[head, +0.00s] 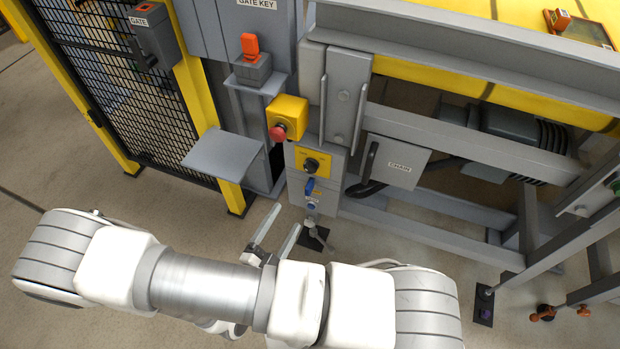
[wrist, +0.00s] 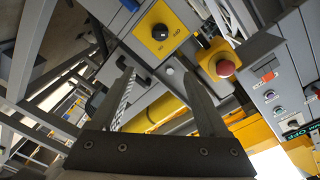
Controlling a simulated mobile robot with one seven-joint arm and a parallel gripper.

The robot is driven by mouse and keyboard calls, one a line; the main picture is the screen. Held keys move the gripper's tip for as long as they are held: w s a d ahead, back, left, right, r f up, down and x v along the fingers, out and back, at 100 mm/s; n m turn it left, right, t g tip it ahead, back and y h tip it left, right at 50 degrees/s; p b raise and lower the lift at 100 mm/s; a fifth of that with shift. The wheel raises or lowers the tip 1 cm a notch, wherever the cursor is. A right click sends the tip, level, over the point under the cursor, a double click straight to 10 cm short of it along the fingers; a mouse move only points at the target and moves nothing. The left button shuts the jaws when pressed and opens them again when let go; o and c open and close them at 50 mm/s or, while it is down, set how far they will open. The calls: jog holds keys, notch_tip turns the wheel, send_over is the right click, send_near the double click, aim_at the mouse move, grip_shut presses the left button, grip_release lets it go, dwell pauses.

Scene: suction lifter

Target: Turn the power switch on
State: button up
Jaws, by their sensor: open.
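A black rotary switch (head: 312,164) on a yellow plate is set in a grey box on the machine's post. It is likely the power switch, but its lettering is too small to read surely. In the wrist view the same black knob (wrist: 160,32) is at the top middle, ahead of my fingertips, with a light pointer mark. My gripper (head: 288,215) is open and empty, below and left of the switch box. Its two fingers also show in the wrist view (wrist: 154,71), spread apart and touching nothing that I can see.
A yellow box with a red mushroom button (head: 278,132) sits just above the switch. A blue-handled part (head: 309,187) is below it. A grey shelf (head: 222,154) juts out at left, near the mesh gate (head: 120,80). A CHAIN box (head: 395,162) stands to the right.

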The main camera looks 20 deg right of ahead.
jog(key=f+n+t, duration=0.1)
jog(key=f+n, duration=0.1)
jog(key=b, duration=0.4)
send_near(310, 171)
jog(key=shift+y, duration=0.4)
jog(key=x, duration=0.9)
jog(key=shift+w+d+r, duration=0.15)
jog(key=shift+d+r, duration=0.1)
jog(key=shift+d, duration=0.1)
grip_shut()
